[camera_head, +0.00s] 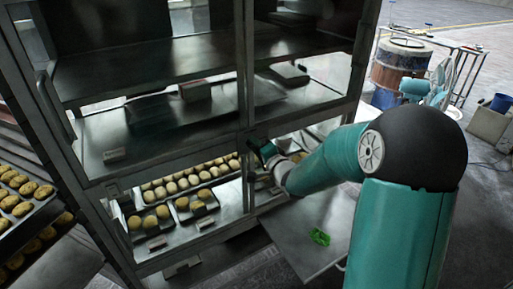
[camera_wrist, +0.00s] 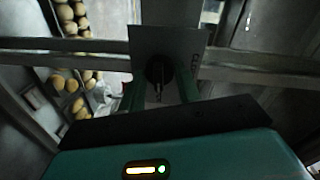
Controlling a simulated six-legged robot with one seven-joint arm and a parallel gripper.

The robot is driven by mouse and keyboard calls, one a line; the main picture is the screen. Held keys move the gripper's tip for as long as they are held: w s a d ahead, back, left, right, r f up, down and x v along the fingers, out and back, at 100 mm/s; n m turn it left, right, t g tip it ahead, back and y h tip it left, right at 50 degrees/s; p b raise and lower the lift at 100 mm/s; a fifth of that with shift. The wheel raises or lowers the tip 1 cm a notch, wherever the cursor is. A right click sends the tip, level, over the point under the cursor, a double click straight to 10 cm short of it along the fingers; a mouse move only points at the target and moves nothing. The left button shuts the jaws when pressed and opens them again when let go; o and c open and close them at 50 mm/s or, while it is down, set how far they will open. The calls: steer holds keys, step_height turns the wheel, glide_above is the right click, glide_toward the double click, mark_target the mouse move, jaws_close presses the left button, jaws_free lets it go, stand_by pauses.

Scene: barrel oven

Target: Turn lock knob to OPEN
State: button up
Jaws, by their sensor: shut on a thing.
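The lock knob (camera_wrist: 158,69) is a dark round piece on a grey metal plate (camera_wrist: 150,40) in the wrist view. In the head view my gripper (camera_head: 266,154) reaches the cabinet's central upright, and the knob itself is hidden there. Which position the knob points to cannot be told.
The metal cabinet (camera_head: 245,90) has glass-like panels and shelves. Trays of round buns (camera_head: 178,183) sit low inside it, and another bun rack (camera_head: 15,195) stands at the left. A metal table (camera_head: 290,242) with a green item (camera_head: 319,237) lies below my arm. A barrel (camera_head: 398,68) stands behind at the right.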

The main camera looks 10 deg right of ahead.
steer(key=shift+d+m, duration=0.15)
steer(key=shift+m, duration=0.35)
steer(key=o, duration=1)
steer(key=v, duration=1.3)
steer(key=shift+s+d, duration=0.1)
steer(key=shift+s, duration=0.25)
